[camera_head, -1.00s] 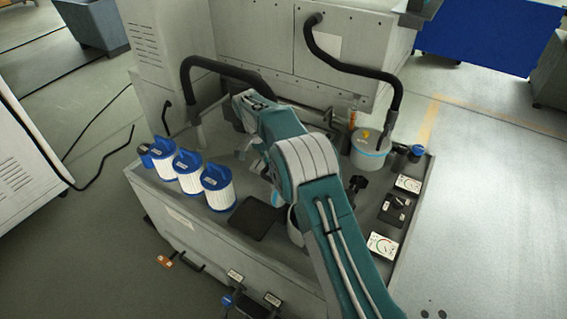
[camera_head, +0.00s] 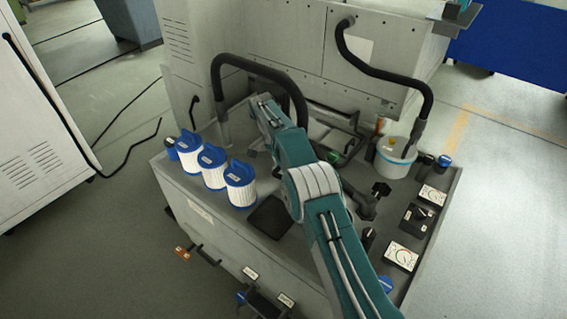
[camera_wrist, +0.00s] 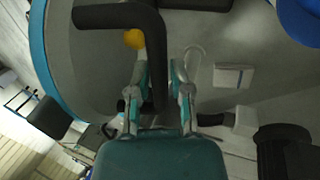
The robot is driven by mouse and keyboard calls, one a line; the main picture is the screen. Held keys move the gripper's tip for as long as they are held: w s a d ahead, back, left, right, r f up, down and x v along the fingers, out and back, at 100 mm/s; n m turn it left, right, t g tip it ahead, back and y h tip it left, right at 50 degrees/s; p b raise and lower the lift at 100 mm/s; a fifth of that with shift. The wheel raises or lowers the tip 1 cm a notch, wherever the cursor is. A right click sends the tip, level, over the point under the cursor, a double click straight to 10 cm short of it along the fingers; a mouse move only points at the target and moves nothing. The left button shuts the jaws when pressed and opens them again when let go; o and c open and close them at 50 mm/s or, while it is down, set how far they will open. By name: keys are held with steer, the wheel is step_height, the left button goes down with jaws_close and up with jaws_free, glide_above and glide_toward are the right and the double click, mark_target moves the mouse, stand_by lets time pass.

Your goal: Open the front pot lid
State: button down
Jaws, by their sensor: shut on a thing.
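In the wrist view my gripper (camera_wrist: 158,68) has its two fingers on either side of a thick dark bar (camera_wrist: 157,35) and is shut on it. The bar bends at a right angle and runs to the left. Behind it is a broad grey round surface (camera_wrist: 90,70) with a blue rim at the left, and a small yellow knob (camera_wrist: 134,39) lies beside the bar. I cannot tell for sure whether this surface is the front pot's lid. In the head view my own arm hides my gripper and what it holds.
Three white filters with blue tops (camera_head: 241,184) stand along the bench's left side. A white bucket (camera_head: 393,158) stands at the back right under a black hose (camera_head: 385,72). Another black hose (camera_head: 250,65) arches behind my arm. Gauges (camera_head: 402,256) line the right edge.

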steer(key=shift+a+f, duration=0.3)
steer(key=shift+a, duration=0.1)
steer(key=c, duration=0.9)
jaws_free()
steer(key=o, duration=0.3)
steer(key=shift+w+a+f, duration=0.1)
steer(key=shift+w+f, duration=0.05)
steer(key=shift+w+a, duration=0.15)
steer(key=shift+d+r, duration=0.3)
